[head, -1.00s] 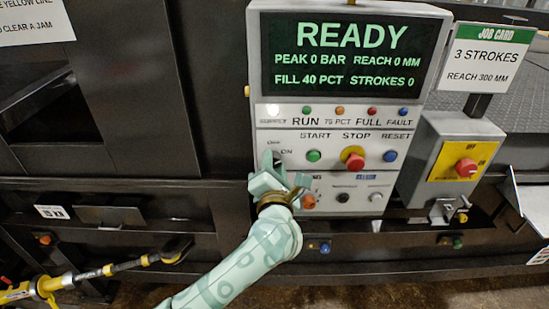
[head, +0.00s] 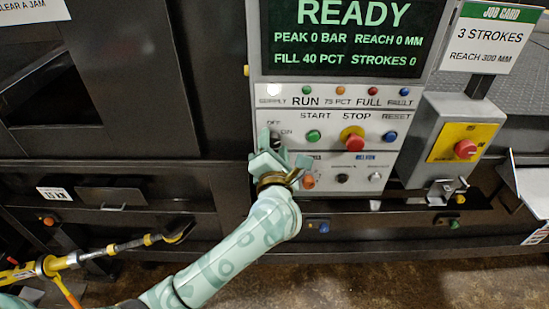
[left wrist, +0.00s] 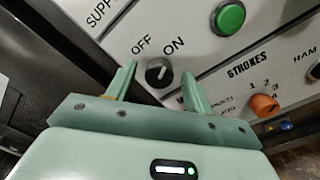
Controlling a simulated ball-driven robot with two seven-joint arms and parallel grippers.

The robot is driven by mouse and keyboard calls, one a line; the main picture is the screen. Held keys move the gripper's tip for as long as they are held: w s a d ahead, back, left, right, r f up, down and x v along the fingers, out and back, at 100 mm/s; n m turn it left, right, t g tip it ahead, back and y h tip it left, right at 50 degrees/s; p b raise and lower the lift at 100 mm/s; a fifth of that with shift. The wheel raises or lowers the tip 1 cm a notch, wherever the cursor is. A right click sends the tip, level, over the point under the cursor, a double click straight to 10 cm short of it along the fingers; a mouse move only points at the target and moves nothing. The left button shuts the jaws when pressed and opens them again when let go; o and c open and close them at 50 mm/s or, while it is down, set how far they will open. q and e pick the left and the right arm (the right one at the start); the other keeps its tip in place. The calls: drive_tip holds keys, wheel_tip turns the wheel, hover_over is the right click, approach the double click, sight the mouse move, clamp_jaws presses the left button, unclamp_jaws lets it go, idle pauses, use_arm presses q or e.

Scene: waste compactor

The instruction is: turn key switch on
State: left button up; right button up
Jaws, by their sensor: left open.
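The key switch is a small round black knob with a pale mark on its face. It shows clearly in the left wrist view (left wrist: 158,74), below the OFF and ON labels; I cannot tell for sure which label the mark points to. In the head view my left gripper largely hides the knob. My left gripper (head: 281,155) is open at the lower left of the control panel (head: 330,130). In the left wrist view its two fingers (left wrist: 159,72) stand on either side of the knob, with visible gaps; contact is not seen. My right gripper is not in view.
The green start button (head: 313,136), red stop button (head: 354,142) and blue reset button (head: 390,137) sit right of the switch. An orange strokes knob (left wrist: 265,105) is close to the right finger. The display (head: 350,38) reads READY. A red-knobbed yellow isolator plate (head: 447,143) is further right.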

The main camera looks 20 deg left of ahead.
use_arm(q)
drive_tip(key=p+v, duration=0.3)
drive_tip(key=v, duration=1.3)
